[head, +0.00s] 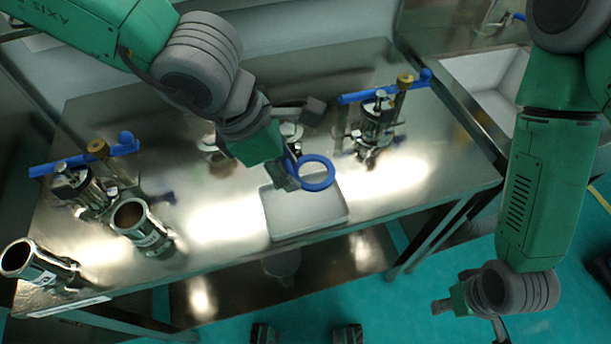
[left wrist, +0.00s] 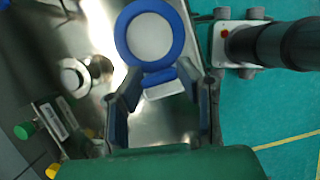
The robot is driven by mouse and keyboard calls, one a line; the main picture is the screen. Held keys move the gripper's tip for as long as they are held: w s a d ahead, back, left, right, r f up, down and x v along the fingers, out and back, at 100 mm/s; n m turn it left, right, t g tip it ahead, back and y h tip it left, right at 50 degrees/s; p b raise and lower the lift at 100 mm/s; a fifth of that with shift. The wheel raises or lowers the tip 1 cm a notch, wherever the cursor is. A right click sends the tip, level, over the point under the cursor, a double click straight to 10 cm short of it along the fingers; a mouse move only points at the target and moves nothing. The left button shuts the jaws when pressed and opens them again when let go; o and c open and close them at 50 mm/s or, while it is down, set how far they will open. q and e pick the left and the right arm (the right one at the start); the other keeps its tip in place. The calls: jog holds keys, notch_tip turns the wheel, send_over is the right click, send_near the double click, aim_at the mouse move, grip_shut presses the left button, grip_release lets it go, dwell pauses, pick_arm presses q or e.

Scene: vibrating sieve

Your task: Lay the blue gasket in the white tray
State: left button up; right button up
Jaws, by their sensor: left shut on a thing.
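The blue gasket (head: 332,178) is a ring held in the air above the white tray (head: 305,228).
Metal fixtures with blue handles stand at the table's left (head: 84,190) and back right (head: 375,122). Two metal cylinders (head: 142,226) (head: 38,265) are at the left. The steel table (head: 400,185) is bare to the right of the tray. A sink (head: 485,75) is at the right.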

aim_at(286, 209)
pick_arm(q)
jog(key=f, duration=0.2)
jog(key=a+f+b, duration=0.1)
jog(key=shift+s+f, duration=0.3)
jog(key=shift+s, duration=0.1)
jog(key=f, duration=0.1)
jog(key=a+f, duration=0.1)
jog(key=f+b, duration=0.1)
jog(key=shift+w+a, duration=0.15)
jog(key=shift+w, duration=0.1)
jog(key=shift+b+x, duration=0.55)
jog(key=shift+x, duration=0.65)
jog(key=shift+s+f, duration=0.2)
jog(key=shift+f, duration=0.15)
jog(key=shift+d, duration=0.45)
jog(key=o, duration=0.9)
jog(key=shift+a, duration=0.75)
jog(key=shift+d+r, duration=0.1)
jog(key=p+v, duration=0.1)
jog(key=v, duration=0.2)
jog(key=d+p+v, duration=0.1)
jog(key=v, duration=0.2)
jog(key=shift+w+d+r, duration=0.1)
jog(key=shift+r, duration=0.05)
jog(key=shift+p+v, duration=1.1)
jog(key=shift+v, duration=1.75)
pick_arm(e)
jog(key=shift+s+a+r, duration=0.3)
jog(key=shift+s+r, duration=0.05)
jog(key=shift+r, duration=0.25)
